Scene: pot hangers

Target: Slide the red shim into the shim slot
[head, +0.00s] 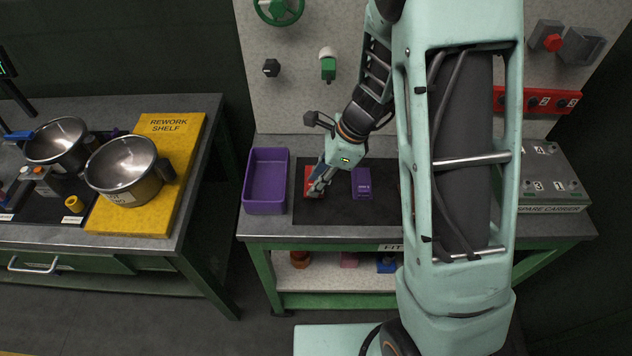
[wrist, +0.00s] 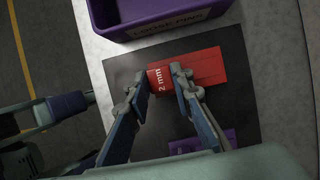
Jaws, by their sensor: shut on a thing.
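The red shim (wrist: 160,80), marked "2 mm", is over the dark mat in the wrist view. My gripper (wrist: 158,86) is shut on it, one finger on each side of the marked end. A flat red part (wrist: 208,66) extends to the right behind the right finger; I cannot tell whether it is the same piece. In the head view the red piece (head: 309,176) is at the mat's left end, partly covered by my gripper (head: 318,188). I cannot make out a shim slot clearly in either view.
A purple bin (head: 266,201) stands left of the dark mat (head: 335,213). A purple block (head: 362,184) sits on the mat right of my gripper. A grey spare carrier (head: 548,178) is at the bench's right. A yellow rework shelf (head: 178,150) holds a metal pot (head: 122,160).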

